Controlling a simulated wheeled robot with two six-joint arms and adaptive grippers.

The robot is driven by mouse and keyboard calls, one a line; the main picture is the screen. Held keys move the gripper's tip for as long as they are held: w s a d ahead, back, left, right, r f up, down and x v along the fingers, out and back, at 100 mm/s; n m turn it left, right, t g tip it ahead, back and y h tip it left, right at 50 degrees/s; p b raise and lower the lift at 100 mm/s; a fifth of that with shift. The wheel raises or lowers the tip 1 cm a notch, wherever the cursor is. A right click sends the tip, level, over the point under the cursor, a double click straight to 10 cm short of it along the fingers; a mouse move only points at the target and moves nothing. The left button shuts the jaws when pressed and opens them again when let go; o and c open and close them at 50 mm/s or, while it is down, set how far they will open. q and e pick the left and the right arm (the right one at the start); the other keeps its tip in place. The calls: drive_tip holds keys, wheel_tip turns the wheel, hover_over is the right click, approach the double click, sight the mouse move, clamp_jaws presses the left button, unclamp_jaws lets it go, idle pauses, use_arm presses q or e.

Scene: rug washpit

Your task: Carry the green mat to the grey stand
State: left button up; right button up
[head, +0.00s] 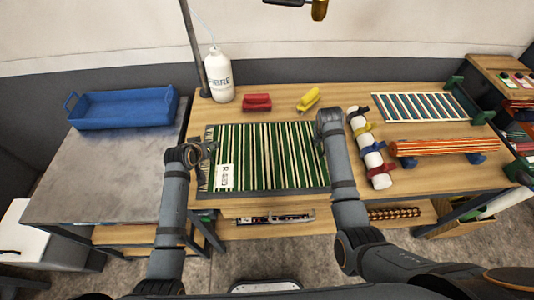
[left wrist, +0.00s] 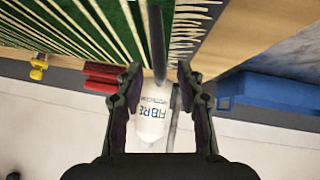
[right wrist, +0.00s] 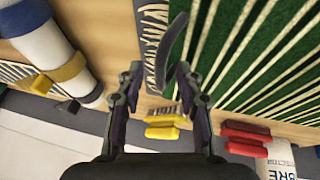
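The green mat (head: 272,155) with cream stripes lies flat on the wooden table, with a white label at its left end. Its fringed ends show in the left wrist view (left wrist: 75,25) and the right wrist view (right wrist: 275,60). My left gripper (head: 203,150) is at the mat's left end, open, with a dark bar (left wrist: 157,40) between its fingertips. My right gripper (head: 328,120) is at the right end, also open around a similar dark bar (right wrist: 177,45). Contact with the bars is unclear. The grey stand (head: 105,175) is to the left, lower than the wooden table.
A blue tray (head: 125,108) occupies the back of the stand; its front is clear. A white bottle (head: 218,75), a pole (head: 190,40), a red block (head: 257,102) and a yellow brush (head: 308,99) stand behind the mat. A strapped white roll (head: 370,155) lies right of it.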

use_arm(q)
drive_tip(key=shift+w+f, duration=0.25)
use_arm(e)
drive_tip(key=shift+w+f, duration=0.15)
drive_tip(key=shift+f, duration=0.15)
use_arm(q)
drive_tip(key=shift+c, duration=0.5)
use_arm(e)
drive_tip(key=shift+c, duration=0.5)
use_arm(q)
clamp_jaws()
use_arm(e)
clamp_jaws()
use_arm(q)
drive_tip(key=shift+r, duration=0.1)
use_arm(e)
drive_tip(key=shift+r, duration=0.1)
